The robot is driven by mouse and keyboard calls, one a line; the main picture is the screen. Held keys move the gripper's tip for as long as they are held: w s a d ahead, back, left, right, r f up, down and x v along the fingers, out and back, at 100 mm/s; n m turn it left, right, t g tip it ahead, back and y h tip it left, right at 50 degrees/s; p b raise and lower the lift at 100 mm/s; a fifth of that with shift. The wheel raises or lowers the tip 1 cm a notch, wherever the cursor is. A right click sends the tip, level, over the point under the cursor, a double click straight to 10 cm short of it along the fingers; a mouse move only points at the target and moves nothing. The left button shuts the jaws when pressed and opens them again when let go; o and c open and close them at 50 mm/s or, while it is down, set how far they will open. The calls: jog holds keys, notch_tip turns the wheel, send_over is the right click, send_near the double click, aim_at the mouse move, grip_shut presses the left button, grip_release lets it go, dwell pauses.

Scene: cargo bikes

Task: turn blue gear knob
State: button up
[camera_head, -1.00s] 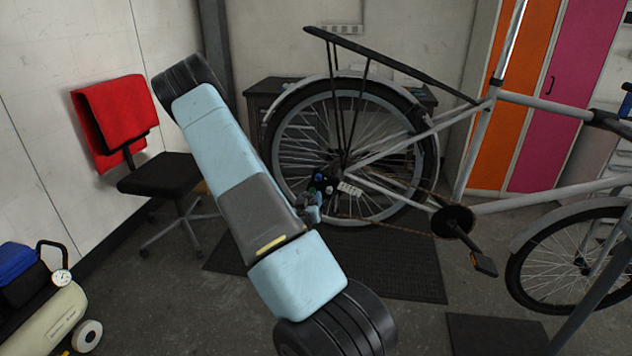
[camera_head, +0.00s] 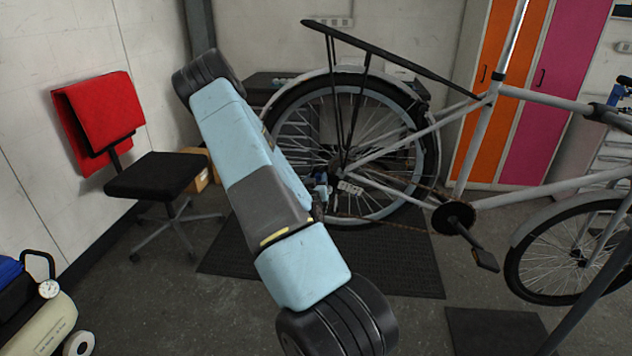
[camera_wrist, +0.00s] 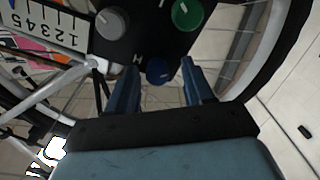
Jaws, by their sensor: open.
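The blue knob (camera_wrist: 158,70) sits at the lower edge of a black panel (camera_wrist: 140,35) in the wrist view, with a grey knob (camera_wrist: 113,22) and a green knob (camera_wrist: 186,15) above it. My gripper (camera_wrist: 170,80) is open, with one blue finger to each side of the blue knob. The blue knob appears between the fingers; I cannot tell whether either touches it. In the head view the panel is by the rear wheel hub, mostly hidden behind my arm, and a little blue (camera_head: 321,178) shows there.
The bike's rear wheel (camera_head: 380,205) and spokes surround the panel. A white scale plate with numbers (camera_wrist: 40,25) is left of the knobs. A chair with a red cover (camera_head: 100,115) stands at left, a compressor (camera_head: 35,315) at lower left. A dark mat (camera_head: 400,265) lies below.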

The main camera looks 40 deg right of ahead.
jog(key=shift+s, duration=0.1)
grip_shut()
jog(key=shift+n, duration=1.5)
grip_release()
